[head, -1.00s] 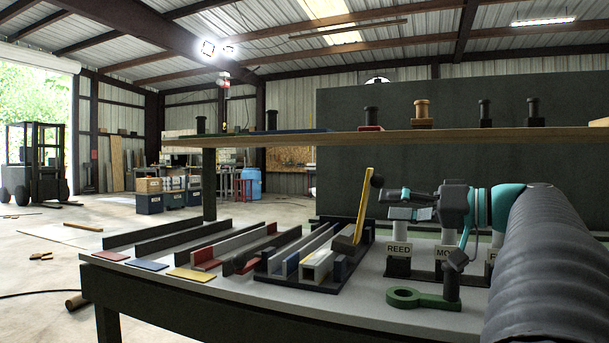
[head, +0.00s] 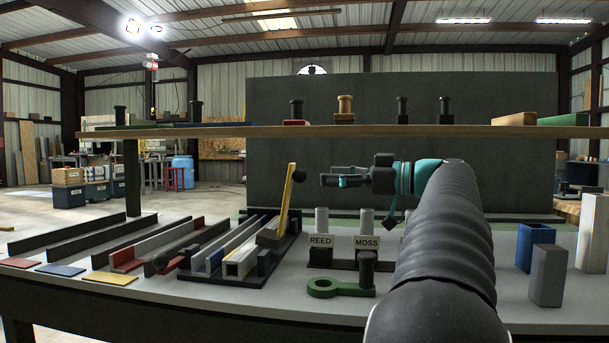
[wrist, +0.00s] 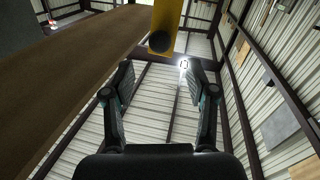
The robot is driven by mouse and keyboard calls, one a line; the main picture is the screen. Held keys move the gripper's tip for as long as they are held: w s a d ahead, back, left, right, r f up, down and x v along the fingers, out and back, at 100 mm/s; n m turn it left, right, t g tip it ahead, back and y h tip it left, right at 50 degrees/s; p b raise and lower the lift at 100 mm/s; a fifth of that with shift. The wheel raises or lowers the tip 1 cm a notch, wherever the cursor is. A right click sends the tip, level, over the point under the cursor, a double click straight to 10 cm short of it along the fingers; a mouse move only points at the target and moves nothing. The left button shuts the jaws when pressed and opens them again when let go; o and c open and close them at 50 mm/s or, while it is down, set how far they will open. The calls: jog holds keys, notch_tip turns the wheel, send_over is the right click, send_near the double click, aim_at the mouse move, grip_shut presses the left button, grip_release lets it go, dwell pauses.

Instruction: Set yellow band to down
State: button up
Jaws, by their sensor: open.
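The yellow band is a flat yellow lever (head: 285,202) standing nearly upright, leaning slightly right at its top. My gripper (head: 324,180) is level and points left, a short way right of the knob. In the wrist view my gripper (wrist: 160,82) is open with nothing between its fingers.
A wooden shelf (head: 220,131) runs above the bench and carries several pegs. White posts labelled REED (head: 321,241) and MOSS (head: 367,242) stand below my gripper. A green ring-ended piece (head: 325,288) lies in front. Blue (head: 535,248) and grey (head: 547,276) blocks stand at right.

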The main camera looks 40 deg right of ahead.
aim_at(305, 175)
jog(key=x, duration=0.7)
jog(key=shift+w, duration=0.1)
grip_shut()
